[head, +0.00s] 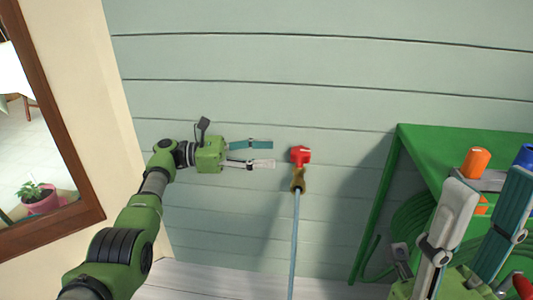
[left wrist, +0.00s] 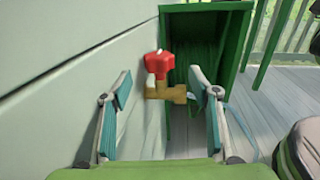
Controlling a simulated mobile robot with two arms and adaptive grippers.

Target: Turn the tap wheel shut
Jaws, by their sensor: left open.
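The red tap wheel (head: 300,155) sits on a brass tap (head: 298,181) at the siding wall. In the left wrist view the wheel (left wrist: 159,65) and the brass tap body (left wrist: 165,92) show between the two spread fingers, apparently beyond the tips. My right gripper (head: 490,190) is at the lower right, fingers up and apart, with nothing seen between them, away from the tap.
A green shelf (head: 412,150) stands right of the tap, with an orange object (head: 475,161) and a blue one (head: 525,155) on top and a coiled green hose (head: 400,240) below. A wood-framed opening (head: 75,160) is at the left. Wall around the tap is clear.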

